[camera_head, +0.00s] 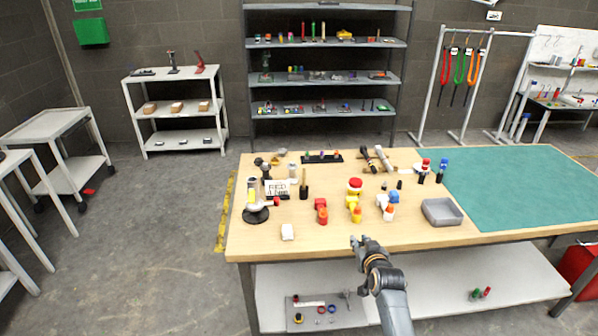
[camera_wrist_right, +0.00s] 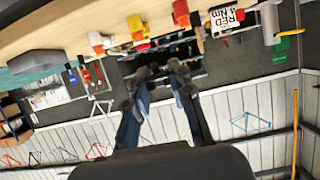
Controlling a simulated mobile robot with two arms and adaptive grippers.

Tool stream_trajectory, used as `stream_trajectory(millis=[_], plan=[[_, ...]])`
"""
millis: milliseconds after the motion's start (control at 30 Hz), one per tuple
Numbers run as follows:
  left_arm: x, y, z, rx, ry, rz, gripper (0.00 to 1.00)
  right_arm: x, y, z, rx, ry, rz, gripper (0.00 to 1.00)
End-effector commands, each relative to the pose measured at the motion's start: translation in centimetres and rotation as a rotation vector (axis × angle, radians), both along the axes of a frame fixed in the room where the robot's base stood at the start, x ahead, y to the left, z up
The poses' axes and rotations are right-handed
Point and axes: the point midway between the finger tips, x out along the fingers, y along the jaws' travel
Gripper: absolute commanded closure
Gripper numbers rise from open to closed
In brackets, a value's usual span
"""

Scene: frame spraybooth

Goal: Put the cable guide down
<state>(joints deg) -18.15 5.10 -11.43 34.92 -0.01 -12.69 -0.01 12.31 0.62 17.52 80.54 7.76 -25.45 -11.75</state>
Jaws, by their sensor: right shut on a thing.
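My right gripper (camera_head: 364,241) is at the front edge of the wooden workbench (camera_head: 330,240), in front of the grey tray and the bottles. It also shows in the right wrist view (camera_wrist_right: 164,70), its two dark fingers close together on a small dark thing. I take this to be the cable guide, but its shape is too small and dark to make out against the dark background. My left gripper is not in view.
Bare wood lies along the front edge. A lower shelf (camera_head: 440,284) holds small parts.

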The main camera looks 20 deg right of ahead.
Motion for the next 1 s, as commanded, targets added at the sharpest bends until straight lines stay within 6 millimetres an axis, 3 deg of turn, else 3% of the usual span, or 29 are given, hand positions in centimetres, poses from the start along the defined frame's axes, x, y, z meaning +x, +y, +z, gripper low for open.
stream_trajectory(millis=[167, 367, 700, 1000], plan=[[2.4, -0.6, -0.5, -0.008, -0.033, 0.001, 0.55, -0.3, 0.7, -0.1, -0.002, -0.002, 0.014, 0.93], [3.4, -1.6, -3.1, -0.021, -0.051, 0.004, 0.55, -2.4, 4.6, 0.2, -0.002, -0.004, 0.08, 0.93], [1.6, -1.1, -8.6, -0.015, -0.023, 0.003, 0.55, -10.2, 13.5, 2.8, 0.003, -0.003, 0.188, 0.93], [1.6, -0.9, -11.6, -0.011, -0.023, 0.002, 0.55, -17.2, 17.4, 5.5, 0.002, 0.0, 0.215, 0.93]])
